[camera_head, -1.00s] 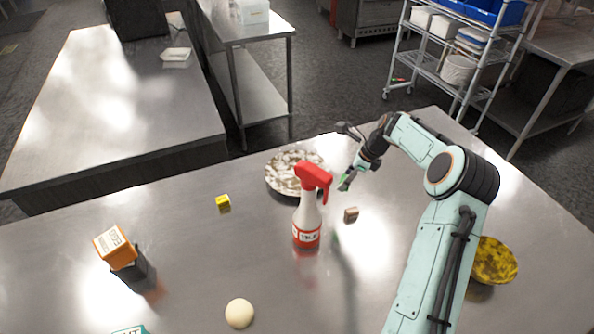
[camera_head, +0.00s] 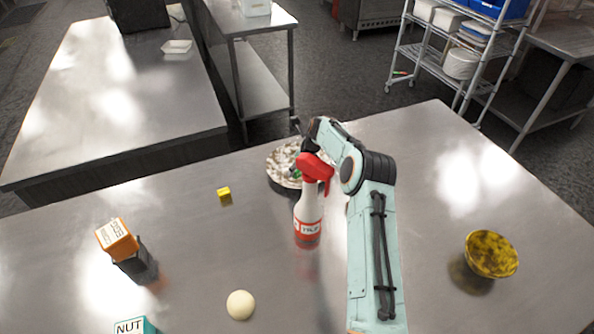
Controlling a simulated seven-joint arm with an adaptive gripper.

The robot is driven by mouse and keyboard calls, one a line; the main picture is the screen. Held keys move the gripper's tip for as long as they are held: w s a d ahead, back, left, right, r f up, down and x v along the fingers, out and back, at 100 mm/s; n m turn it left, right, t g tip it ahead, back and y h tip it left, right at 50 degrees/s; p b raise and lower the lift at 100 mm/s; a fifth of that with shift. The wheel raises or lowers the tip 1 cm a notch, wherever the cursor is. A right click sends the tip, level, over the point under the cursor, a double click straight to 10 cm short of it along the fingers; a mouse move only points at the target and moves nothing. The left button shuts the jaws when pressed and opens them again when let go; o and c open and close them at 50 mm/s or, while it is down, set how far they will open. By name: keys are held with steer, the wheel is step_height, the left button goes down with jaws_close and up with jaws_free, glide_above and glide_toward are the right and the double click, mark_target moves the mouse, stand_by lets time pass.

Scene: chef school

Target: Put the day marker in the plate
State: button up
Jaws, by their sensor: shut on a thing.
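The plate (camera_head: 276,176), white with dark marbled patches, lies near the far edge of the table, behind the spray bottle. My gripper (camera_head: 298,148) is over the plate, partly hidden by the red bottle head and my own arm. A small green thing shows at its fingertips, which I take to be the day marker (camera_head: 294,147); my gripper is shut on it. Its full shape, and whether it touches the plate, cannot be made out.
A white spray bottle (camera_head: 307,222) with a red head stands just in front of the plate. A yellow cube (camera_head: 224,193), orange-topped box (camera_head: 117,238), pale ball (camera_head: 240,305), teal box (camera_head: 134,326) and yellow bowl (camera_head: 491,254) stand apart. The table's right side is mostly clear.

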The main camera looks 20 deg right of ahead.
steer(key=shift+f, duration=0.7)
steer(key=shift+f, duration=0.15)
steer(key=shift+f, duration=0.35)
steer(key=o, duration=0.9)
steer(key=shift+o, duration=0.2)
steer(key=v, duration=1.3)
steer(key=shift+w, duration=0.15)
steer(key=shift+a, duration=0.2)
